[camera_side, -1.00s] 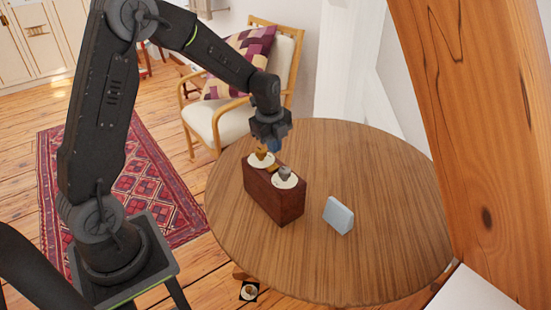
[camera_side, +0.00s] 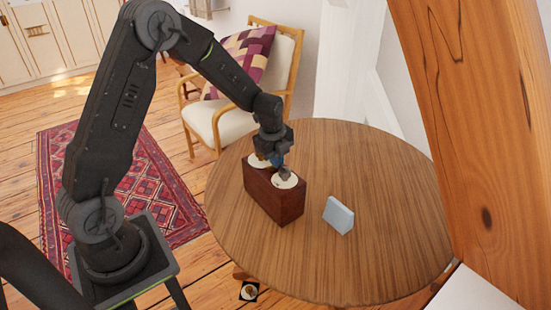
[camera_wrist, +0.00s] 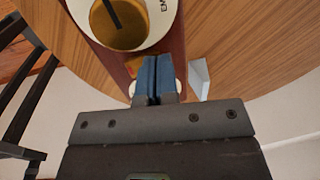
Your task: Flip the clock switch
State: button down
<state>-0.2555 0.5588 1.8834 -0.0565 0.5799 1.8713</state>
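A dark red-brown wooden box (camera_side: 273,198) stands on the round table. It carries two round white dials with knobs on top. The near dial (camera_side: 284,181) has a grey knob; the far dial (camera_side: 256,161) is partly hidden behind my gripper. In the wrist view a brass knob (camera_wrist: 118,25) with a dark slot sits on a white dial (camera_wrist: 160,25) with partly cut-off lettering. My gripper (camera_side: 277,160) is low over the box, between the knobs. Its blue fingertips (camera_wrist: 154,75) are together with nothing visible between them; they hide most of the other dial. I cannot tell whether they touch a knob.
A small pale blue-grey block (camera_side: 338,215) stands on the table (camera_side: 375,200) to the right of the box. The table's right half is otherwise clear. A cushioned chair (camera_side: 232,122) is behind it, and a timber brace (camera_side: 470,120) rises at the right.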

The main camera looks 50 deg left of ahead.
jog(key=shift+s+f, duration=0.15)
jog(key=shift+s+r, duration=0.3)
jog(key=shift+s, duration=0.4)
jog(key=shift+r, duration=0.15)
notch_tip(320, 180, up, 14)
jog(key=w, duration=0.1)
jog(key=shift+w, duration=0.4)
